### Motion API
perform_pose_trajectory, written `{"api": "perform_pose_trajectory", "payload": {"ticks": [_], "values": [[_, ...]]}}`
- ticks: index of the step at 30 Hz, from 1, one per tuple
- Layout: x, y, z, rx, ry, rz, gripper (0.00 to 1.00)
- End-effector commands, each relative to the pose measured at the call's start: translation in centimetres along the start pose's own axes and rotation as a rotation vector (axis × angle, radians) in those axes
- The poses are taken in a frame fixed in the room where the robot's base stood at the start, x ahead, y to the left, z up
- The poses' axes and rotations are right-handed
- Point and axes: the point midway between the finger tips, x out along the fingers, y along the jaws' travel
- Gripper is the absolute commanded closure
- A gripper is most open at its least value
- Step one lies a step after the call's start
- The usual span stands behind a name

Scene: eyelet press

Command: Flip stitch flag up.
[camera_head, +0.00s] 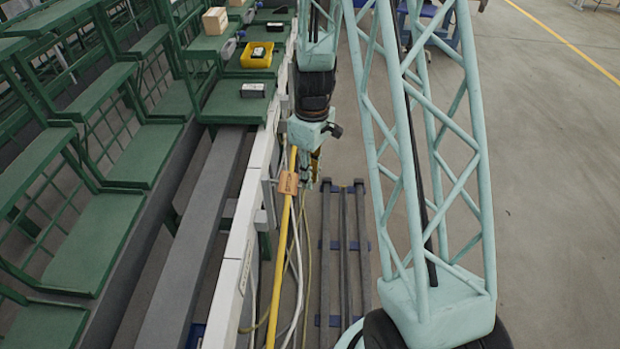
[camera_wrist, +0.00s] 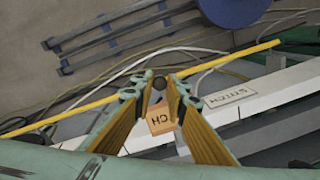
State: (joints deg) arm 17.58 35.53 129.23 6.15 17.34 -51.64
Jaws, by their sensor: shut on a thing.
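The stitch flag is an orange plate (camera_head: 288,183) beside the yellow pipe along the white rail in the head view. In the wrist view the orange plate (camera_wrist: 160,121) shows between my fingers with a few dark letters, the rest hidden by the fingers. A dark round knob (camera_wrist: 159,83) sits between the fingertips. My gripper (camera_wrist: 156,86) is closed in on the flag; the exact contact is hard to see. In the head view my gripper (camera_head: 313,168) is just right of the orange plate. A label on the white rail (camera_wrist: 230,96) appears to read STITCH, upside down.
The yellow pipe (camera_head: 282,255) runs along the rail, with loose hoses (camera_head: 300,265) beside it. Green shelves (camera_head: 95,235) stand left. A yellow bin (camera_head: 257,55) and small dark boxes lie on the green bench behind. Dark floor rails (camera_head: 343,240) lie right of the pipe.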

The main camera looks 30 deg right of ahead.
Motion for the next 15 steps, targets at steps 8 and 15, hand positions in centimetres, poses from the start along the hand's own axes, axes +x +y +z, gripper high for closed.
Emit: {"api": "perform_pose_trajectory", "payload": {"ticks": [8,15], "values": [[-2.3,-0.3,-0.7,-0.002,0.004,0.004,1.00],[-3.2,-0.6,-1.1,-0.001,0.003,0.002,1.00]]}}
